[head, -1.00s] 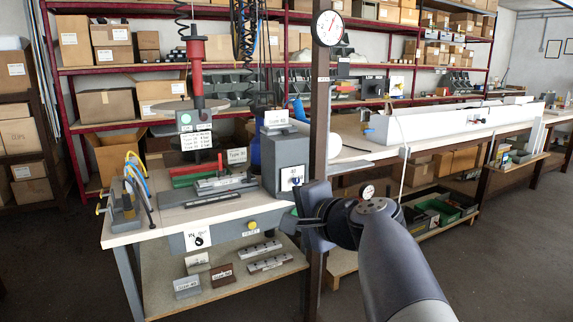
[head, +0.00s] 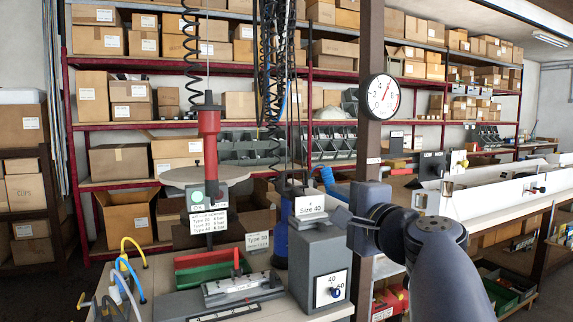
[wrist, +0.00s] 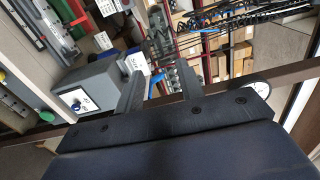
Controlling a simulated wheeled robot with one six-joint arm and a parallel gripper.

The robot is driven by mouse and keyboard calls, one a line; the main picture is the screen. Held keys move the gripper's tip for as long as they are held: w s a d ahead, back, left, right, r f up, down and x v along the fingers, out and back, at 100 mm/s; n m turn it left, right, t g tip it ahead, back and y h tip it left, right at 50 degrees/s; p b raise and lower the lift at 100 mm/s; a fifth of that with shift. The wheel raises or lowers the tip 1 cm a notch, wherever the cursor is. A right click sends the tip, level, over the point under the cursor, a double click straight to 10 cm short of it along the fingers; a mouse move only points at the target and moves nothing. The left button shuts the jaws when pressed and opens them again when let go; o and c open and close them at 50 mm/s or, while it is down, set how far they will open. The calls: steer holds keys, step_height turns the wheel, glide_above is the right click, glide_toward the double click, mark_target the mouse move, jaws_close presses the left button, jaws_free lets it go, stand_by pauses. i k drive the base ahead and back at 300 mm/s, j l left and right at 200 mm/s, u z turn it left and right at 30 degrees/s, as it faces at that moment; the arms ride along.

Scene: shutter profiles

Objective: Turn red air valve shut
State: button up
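I cannot make out the red air valve in either view. A round white pressure gauge (head: 381,97) is on the brown post (head: 369,150); a round gauge also shows at the right in the wrist view (wrist: 257,88). My gripper (head: 338,217) is in front of the post, well below the gauge, and points left toward the grey box (head: 318,260) with the knob. In the wrist view, its two fingers (wrist: 158,88) are apart with nothing between them. My gripper and arm hide part of the post.
A red screwdriver (head: 209,135) hangs on a coiled cord over the bench. Red and green trays (head: 195,270) and a metal fixture (head: 240,288) lie on the bench. Blue and yellow hoses (head: 130,262) stand at the left. Shelves with boxes are behind.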

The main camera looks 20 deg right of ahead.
mark_target(402, 171)
steer(key=i+l, duration=0.1)
steer(key=l, duration=0.4)
steer(key=i+l, duration=0.1)
steer(key=l, duration=0.45)
steer(key=i+l, duration=0.1)
steer(key=l, duration=0.4)
